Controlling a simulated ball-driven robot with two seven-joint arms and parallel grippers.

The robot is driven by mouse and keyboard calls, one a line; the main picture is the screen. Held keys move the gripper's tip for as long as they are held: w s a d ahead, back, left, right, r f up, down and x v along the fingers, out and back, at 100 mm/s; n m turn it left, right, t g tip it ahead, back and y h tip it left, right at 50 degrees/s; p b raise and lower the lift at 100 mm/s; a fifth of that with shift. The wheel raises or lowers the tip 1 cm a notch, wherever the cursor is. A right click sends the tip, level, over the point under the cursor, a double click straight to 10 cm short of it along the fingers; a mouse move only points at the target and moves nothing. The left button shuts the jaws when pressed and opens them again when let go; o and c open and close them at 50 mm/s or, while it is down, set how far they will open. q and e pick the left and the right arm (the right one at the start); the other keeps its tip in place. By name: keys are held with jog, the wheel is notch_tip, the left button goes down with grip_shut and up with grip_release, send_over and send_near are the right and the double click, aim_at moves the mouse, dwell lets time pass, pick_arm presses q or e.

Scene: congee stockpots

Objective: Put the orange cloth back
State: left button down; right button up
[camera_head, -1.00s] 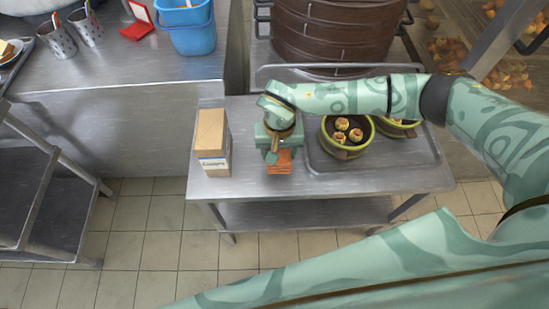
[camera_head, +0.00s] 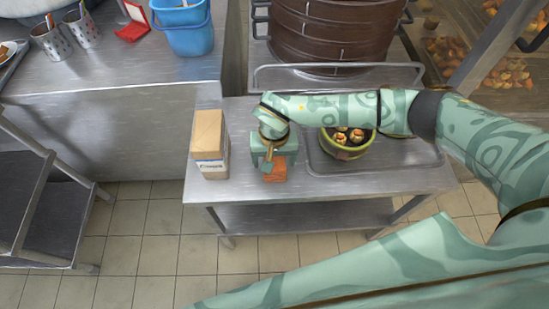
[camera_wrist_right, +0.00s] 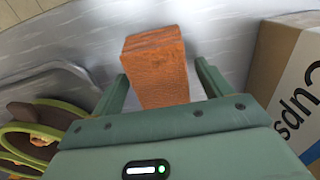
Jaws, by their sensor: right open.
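The orange cloth (camera_head: 276,171) is a small folded block near the front edge of the steel table, between the carton and the tray. It also shows in the right wrist view (camera_wrist_right: 156,68), seemingly resting on the metal top. My right gripper (camera_head: 267,164) is right at the cloth in the head view and covers part of it. In the right wrist view its two fingers are spread, one on each side of the cloth, with a visible gap on the right side. My left gripper is not in view.
A cardboard carton (camera_head: 209,146) stands just left of the cloth. A tray (camera_head: 405,160) with a green bowl (camera_head: 346,151) of food lies to the right, partly under my arm. A big brown pot (camera_head: 330,35) stands behind. A blue bucket (camera_head: 188,35) is on the left counter.

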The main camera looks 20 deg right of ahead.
aim_at(275, 158)
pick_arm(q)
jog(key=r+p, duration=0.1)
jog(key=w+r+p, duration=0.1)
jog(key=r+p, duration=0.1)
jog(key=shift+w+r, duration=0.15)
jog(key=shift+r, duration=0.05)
pick_arm(e)
notch_tip(275, 158, up, 12)
jog(key=shift+f, duration=0.25)
